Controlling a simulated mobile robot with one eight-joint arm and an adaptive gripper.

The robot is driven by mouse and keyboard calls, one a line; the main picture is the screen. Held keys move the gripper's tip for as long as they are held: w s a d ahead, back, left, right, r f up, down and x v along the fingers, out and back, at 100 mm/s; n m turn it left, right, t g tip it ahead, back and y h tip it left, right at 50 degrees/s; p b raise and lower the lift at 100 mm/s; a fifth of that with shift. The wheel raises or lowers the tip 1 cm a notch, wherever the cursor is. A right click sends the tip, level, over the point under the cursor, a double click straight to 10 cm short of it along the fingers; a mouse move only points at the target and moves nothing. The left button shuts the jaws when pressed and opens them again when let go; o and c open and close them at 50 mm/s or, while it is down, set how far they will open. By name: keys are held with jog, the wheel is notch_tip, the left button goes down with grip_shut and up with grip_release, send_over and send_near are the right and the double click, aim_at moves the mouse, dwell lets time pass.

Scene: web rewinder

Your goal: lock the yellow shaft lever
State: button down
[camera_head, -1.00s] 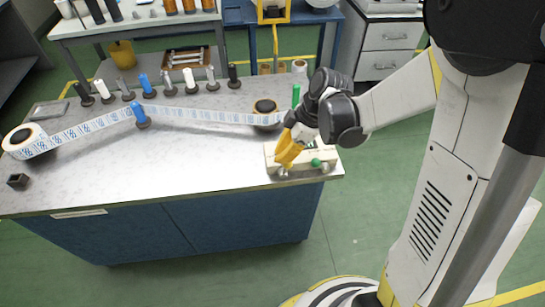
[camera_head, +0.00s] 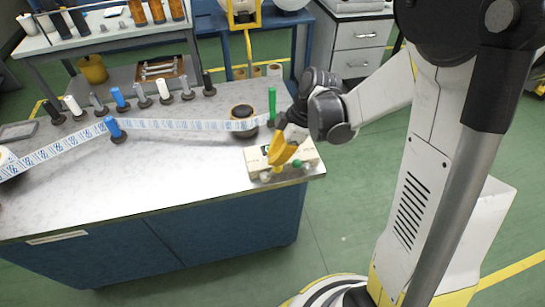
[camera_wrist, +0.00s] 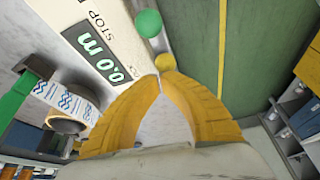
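The cream control box (camera_head: 256,160) sits at the right front corner of the grey tabletop. A small yellow round knob, which looks like the end of the yellow shaft lever (camera_wrist: 165,62), lies just beyond my fingertips in the wrist view. In the head view it is hard to tell from my yellow fingers. My gripper (camera_head: 276,167) reaches down over the front of the box. In the wrist view my gripper (camera_wrist: 160,80) has its two fingertips together, close to the yellow knob. I cannot tell whether they touch it.
A green ball knob (camera_wrist: 148,22) is beside the yellow one; it also shows in the head view (camera_head: 297,163). A printed web (camera_head: 185,124) runs left.

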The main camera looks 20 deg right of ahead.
jog(key=shift+a+r, duration=0.1)
dwell(0.3)
jog(key=a+r+p, duration=0.2)
jog(key=r, duration=0.1)
jog(key=shift+w+a, duration=0.3)
jog(key=shift+w, duration=0.1)
jog(key=d+r+p, duration=0.1)
jog(key=d, duration=0.2)
jog(key=d+r+p, duration=0.1)
jog(key=d, duration=0.2)
jog(key=s+d+r+p, duration=0.1)
jog(key=d+r, duration=0.1)
jog(key=d, duration=0.1)
jog(key=s+a+r+m+t+h, duration=0.2)
jog(key=s+r+m+t+h, duration=0.2)
jog(key=s+r+m, duration=0.8)
jog(key=r+m+t, duration=0.1)
jog(key=m+t, duration=0.1)
jog(key=m, duration=0.1)
jog(key=shift+s+a+m+h, duration=0.15)
jog(key=shift+m+h, duration=0.15)
jog(key=shift+m, duration=0.1)
